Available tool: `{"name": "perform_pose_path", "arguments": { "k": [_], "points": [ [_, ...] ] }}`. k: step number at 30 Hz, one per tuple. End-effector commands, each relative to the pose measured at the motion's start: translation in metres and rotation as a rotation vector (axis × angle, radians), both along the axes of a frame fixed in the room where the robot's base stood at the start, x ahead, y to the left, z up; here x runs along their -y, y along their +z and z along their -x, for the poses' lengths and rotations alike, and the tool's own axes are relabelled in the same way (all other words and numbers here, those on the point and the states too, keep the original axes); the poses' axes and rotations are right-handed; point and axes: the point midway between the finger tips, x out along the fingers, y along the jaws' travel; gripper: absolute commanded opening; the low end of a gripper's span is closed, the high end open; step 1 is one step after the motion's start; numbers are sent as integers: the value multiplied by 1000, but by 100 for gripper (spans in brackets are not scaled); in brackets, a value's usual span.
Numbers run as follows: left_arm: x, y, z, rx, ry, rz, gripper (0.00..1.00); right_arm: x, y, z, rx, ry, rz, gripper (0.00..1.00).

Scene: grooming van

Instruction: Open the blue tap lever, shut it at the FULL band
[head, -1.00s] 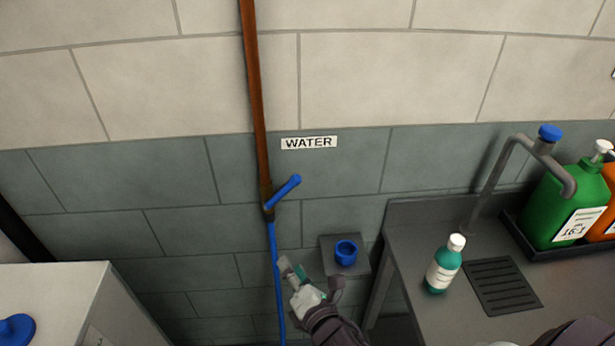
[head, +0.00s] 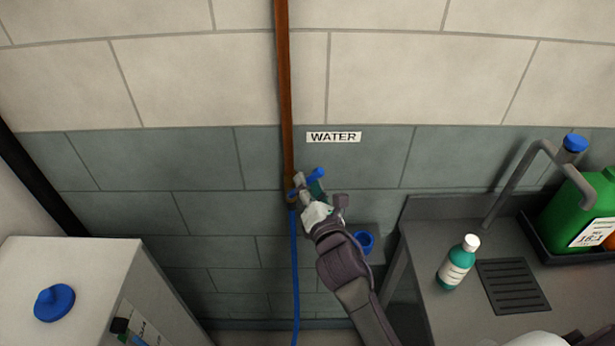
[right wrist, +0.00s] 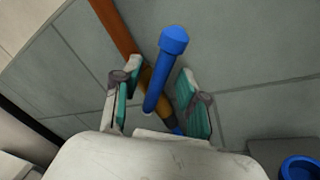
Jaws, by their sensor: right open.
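The blue tap lever (right wrist: 164,72) sits on the copper pipe below the WATER sign (head: 334,137). In the head view only the lever's end (head: 317,174) shows clearly past my gripper. My right gripper (head: 310,190) is open at the tap. In the right wrist view the lever stands between its two teal-padded fingers (right wrist: 157,92), with a gap on each side. The tap body is partly hidden behind the lever. A blue hose (head: 295,270) runs down from the tap. No FULL band can be made out.
A small shelf under the tap carries a blue cup (head: 364,243), partly behind my right arm. A steel counter (head: 425,220) on the right holds a teal bottle (head: 458,263) and a green jug (head: 570,215). A white cabinet (head: 80,265) stands left.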

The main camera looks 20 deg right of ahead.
Motion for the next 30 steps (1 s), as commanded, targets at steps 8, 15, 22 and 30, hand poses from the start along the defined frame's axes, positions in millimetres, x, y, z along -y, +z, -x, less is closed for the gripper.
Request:
{"name": "perform_pose_path", "arguments": {
  "k": [8,15,22,30],
  "points": [
    [0,4,-3,5,0,1,0,0,0,-16,0,0,-1,42],
    [1,4,-5,8,0,1,0,0,0,-16,0,0,-1,37],
    [1,4,-5,8,0,1,0,0,0,-16,0,0,-1,0],
    [1,4,-5,8,0,1,0,0,0,-16,-1,1,-1,0]
  ]
}}
